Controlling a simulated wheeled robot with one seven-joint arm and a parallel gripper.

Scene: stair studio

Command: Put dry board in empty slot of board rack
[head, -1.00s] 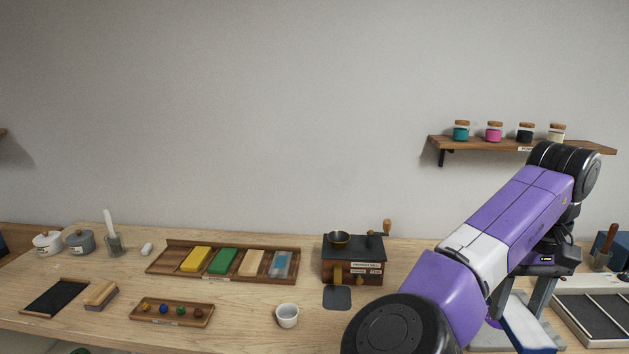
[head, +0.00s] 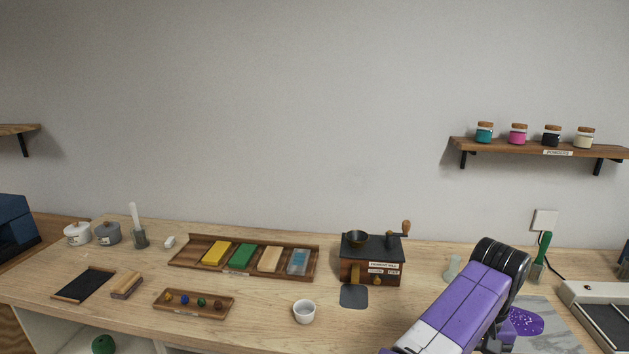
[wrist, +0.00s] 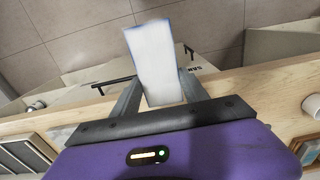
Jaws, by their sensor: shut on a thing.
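My gripper (wrist: 160,92) shows in the wrist view, shut on a white board (wrist: 156,62) with blue edges. The board sticks out beyond the fingers, over the counter's edge and the floor. In the head view only my purple arm shows at the lower right; the gripper and board are out of that picture. I cannot make out a board rack with an empty slot in either view.
The wooden counter (head: 250,325) holds a four-block tray (head: 186,266), a pigment mill (head: 370,268), a white cup (head: 304,311) and a bead tray (head: 160,306). A grey sheet with a purple patch (head: 526,321) lies at right. A cabinet front (wrist: 85,92) with handle is below the counter edge.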

